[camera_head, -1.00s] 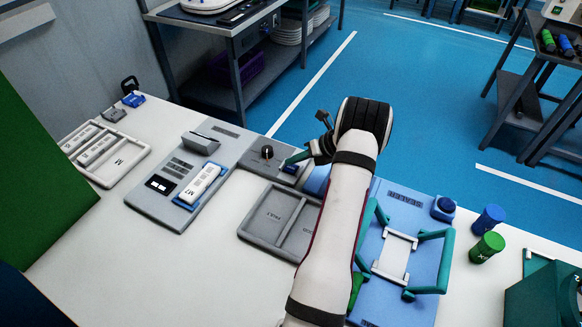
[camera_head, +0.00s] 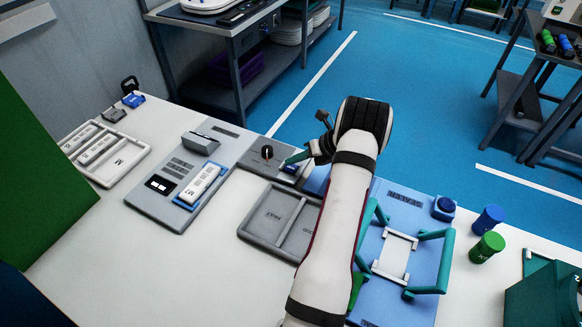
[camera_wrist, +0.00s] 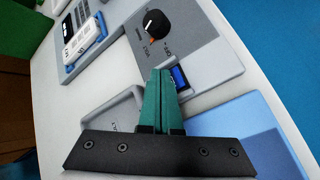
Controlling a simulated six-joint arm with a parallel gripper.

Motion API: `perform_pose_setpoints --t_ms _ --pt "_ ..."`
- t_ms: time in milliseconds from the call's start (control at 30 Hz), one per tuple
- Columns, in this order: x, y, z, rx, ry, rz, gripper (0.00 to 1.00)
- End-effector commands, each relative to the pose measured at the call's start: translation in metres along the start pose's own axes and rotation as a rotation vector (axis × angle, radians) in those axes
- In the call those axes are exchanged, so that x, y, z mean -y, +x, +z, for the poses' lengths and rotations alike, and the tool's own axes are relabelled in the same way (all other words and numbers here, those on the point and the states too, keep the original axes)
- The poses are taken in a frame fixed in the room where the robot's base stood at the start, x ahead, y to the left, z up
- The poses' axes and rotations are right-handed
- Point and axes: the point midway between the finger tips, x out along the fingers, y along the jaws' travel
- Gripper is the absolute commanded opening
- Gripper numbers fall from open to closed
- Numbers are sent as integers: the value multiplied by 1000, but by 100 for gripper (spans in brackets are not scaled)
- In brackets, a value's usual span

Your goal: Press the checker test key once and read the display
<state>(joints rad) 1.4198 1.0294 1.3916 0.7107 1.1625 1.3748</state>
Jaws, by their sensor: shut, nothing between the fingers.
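The checker (camera_head: 172,205) is a grey panel on the left of the bench. Its small black display (camera_head: 160,184) shows pale marks too small to read. A white module (camera_head: 201,182) lies in a blue holder on it. To its right is a grey dial panel (camera_head: 252,161) with a black knob (camera_head: 267,152), which also shows in the wrist view (camera_wrist: 156,23). A small blue key-like piece (camera_wrist: 179,77) sits on that panel below the knob. My gripper (camera_wrist: 161,72) is shut and empty, its teal fingertips beside the blue piece and partly covering it. I cannot tell whether they touch.
A grey two-part tray (camera_head: 247,232) lies just in front of the dial panel. A blue sealer plate (camera_head: 432,262) with teal arms is right of my arm. Blue (camera_head: 488,219) and green (camera_head: 487,247) cylinders stand farther right. A white tray (camera_head: 108,181) is far left.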

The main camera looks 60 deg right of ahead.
Motion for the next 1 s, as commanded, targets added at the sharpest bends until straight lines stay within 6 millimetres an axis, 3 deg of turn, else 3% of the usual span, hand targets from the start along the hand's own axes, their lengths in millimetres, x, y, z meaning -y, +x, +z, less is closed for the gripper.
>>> perform_pose_setpoints --t_ms 1000 --pt "4 6 -4 0 0 0 0"
